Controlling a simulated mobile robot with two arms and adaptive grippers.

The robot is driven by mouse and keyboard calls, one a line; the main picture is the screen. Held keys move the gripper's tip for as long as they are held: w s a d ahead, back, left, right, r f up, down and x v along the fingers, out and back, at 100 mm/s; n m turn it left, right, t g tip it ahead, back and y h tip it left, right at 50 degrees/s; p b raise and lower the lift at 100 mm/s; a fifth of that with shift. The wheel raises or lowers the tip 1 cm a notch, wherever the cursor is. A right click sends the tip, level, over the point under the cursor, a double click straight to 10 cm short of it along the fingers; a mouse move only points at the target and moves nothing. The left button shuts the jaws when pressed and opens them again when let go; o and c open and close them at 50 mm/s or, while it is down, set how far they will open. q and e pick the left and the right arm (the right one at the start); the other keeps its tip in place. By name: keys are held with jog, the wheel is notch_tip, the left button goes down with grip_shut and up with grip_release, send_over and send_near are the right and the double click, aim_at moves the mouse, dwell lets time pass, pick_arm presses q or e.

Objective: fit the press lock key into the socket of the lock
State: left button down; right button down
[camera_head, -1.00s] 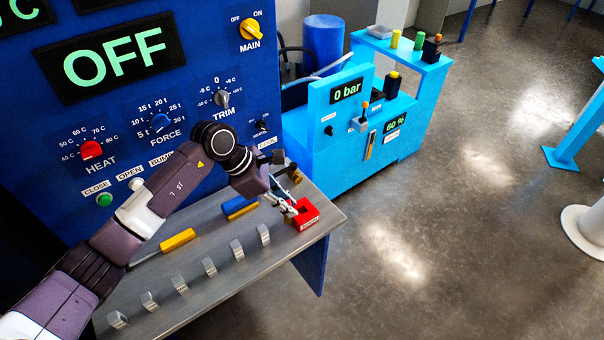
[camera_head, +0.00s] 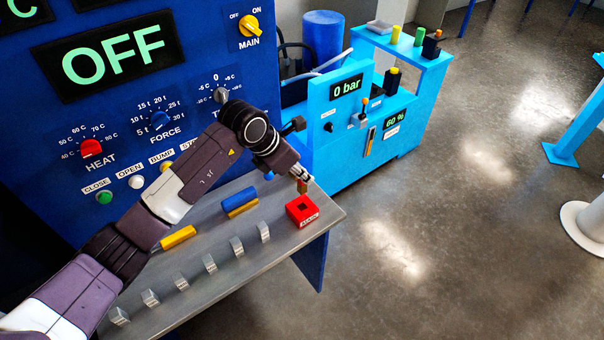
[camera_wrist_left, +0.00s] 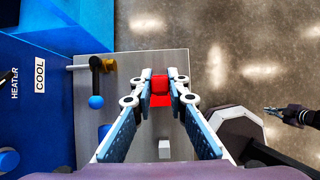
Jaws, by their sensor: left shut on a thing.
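The lock is a red block (camera_head: 301,213) with a dark square socket in its top, standing on the grey shelf near its right end. My left gripper (camera_head: 303,178) is shut on the press lock key (camera_head: 303,187), a small brownish piece pointing down. The key hangs just above the lock, apparently clear of it. In the left wrist view my left gripper (camera_wrist_left: 161,78) has red between and beyond its fingertips; I cannot separate key from lock there. My right gripper (camera_wrist_left: 272,111) shows small at the right of that view; its jaw state is unclear.
On the shelf (camera_head: 285,257) lie a blue and yellow piece (camera_head: 239,200), a yellow-handled tool (camera_head: 178,237) and a row of several grey blocks (camera_head: 237,246). The blue press panel (camera_head: 110,115) rises behind. A black lever with blue knob (camera_wrist_left: 96,101) is left of my gripper.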

aim_at(299, 186)
pick_arm(q)
jog(key=shift+f+b, duration=2.15)
jog(key=shift+f, duration=0.75)
jog(key=shift+b, duration=0.3)
jog(key=shift+b, duration=0.6)
jog(key=shift+f+b, duration=1.55)
jog(key=shift+f, duration=0.15)
